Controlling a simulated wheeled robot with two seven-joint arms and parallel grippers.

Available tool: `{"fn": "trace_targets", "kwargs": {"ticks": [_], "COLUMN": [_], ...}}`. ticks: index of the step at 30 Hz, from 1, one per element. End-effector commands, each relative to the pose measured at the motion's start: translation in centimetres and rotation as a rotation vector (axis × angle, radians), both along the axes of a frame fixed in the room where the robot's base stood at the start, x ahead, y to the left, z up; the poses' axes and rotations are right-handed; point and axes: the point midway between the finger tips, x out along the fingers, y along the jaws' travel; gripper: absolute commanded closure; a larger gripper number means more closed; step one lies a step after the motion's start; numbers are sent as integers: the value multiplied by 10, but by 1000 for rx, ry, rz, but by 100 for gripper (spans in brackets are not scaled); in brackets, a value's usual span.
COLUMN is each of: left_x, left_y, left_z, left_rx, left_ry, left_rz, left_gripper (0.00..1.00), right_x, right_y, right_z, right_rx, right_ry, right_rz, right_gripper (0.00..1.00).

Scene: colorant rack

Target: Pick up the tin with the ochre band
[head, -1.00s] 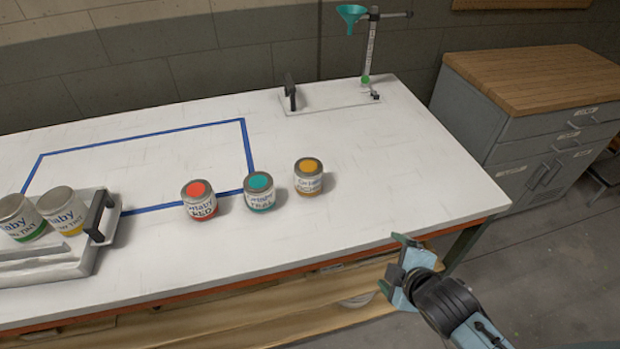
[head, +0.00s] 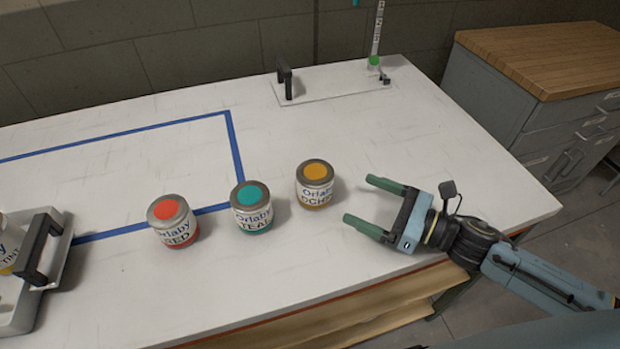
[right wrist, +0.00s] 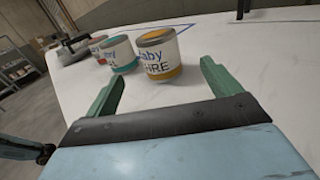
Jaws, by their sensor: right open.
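The tin with the ochre band (head: 314,190) stands upright on the white table, with an ochre disc on its lid. It also shows in the right wrist view (right wrist: 159,57), ahead of the fingers. My right gripper (head: 366,202) is open and empty, to the right of this tin and apart from it, with its green fingers pointing towards it. In the right wrist view the gripper (right wrist: 165,85) spans the lower part of the picture. My left gripper is not in view.
The teal tin (head: 251,215) stands just left of the ochre one, and the red tin (head: 173,227) further left. A grey tray (head: 30,305) with a black handle is at the left edge. A stand plate (head: 335,88) is at the back. The table right of the ochre tin is clear.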

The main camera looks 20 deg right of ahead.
Motion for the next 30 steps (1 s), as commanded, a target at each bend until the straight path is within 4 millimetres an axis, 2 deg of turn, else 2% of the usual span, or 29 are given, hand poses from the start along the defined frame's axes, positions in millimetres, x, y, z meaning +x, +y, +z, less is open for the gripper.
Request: {"fn": "trace_targets", "kwargs": {"ticks": [4,12,18,26,30], "left_x": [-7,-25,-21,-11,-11], "left_y": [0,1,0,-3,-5], "left_z": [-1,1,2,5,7], "left_rx": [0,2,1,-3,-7], "left_ry": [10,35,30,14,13], "left_rz": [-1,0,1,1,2], "left_gripper": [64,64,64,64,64], "right_x": [5,34,51,61,75], "right_y": [7,36,54,64,77], "right_z": [0,2,1,2,6], "right_rx": [-22,-19,-19,-18,-19], "right_ry": [-30,-30,-28,-26,-26], "right_rz": [21,19,18,18,17], "right_gripper": [10,10,10,10,10]}}
